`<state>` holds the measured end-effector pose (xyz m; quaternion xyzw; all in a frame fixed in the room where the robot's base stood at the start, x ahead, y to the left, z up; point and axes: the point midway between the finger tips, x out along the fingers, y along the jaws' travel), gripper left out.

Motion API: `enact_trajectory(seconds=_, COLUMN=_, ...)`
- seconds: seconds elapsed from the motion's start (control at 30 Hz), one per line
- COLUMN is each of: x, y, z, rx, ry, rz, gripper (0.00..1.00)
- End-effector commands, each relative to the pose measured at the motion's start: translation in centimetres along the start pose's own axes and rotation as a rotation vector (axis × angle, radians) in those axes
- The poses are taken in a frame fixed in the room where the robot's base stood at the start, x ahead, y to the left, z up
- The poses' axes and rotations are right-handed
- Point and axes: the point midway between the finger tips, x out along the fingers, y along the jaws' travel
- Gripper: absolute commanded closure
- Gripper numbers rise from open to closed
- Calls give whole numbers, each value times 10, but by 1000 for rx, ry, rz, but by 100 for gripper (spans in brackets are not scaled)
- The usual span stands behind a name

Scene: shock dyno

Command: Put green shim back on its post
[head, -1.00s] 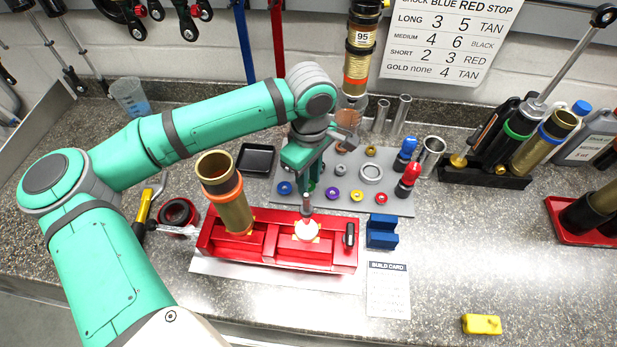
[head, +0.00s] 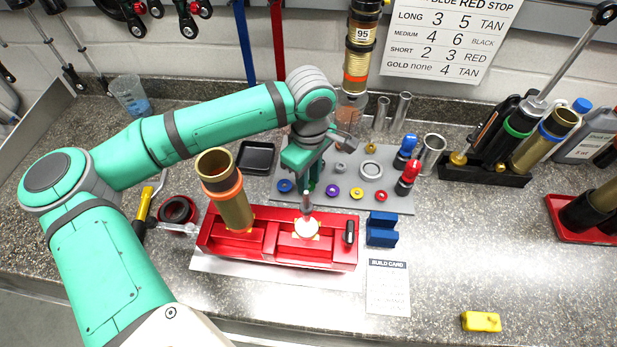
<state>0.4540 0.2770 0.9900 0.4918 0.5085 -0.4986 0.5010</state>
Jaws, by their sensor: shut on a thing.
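The green shim (head: 312,186) shows only as a small patch of green at my fingertips; the rest is hidden by the fingers. My gripper (head: 309,184) points down over the grey plate (head: 398,205), shut on the green shim. It is in the front row, between the blue shim (head: 285,186) and the purple shim (head: 332,191). The post under my gripper is hidden, so I cannot tell whether the shim is around it or above it.
A yellow shim (head: 357,193) and a red shim (head: 381,198) continue the row to the right. A red tray (head: 345,257) with a brass cylinder (head: 232,205) and an upright rod (head: 307,203) stands just in front. A black dish (head: 256,158) lies left of the plate.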

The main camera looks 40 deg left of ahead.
Motion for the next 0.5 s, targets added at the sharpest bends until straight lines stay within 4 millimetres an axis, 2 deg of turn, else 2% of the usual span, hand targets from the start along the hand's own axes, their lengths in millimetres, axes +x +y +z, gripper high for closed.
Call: enact_trajectory(seconds=0.5, x=5, y=0, z=0, rx=0, ry=-1, rz=1, gripper=91)
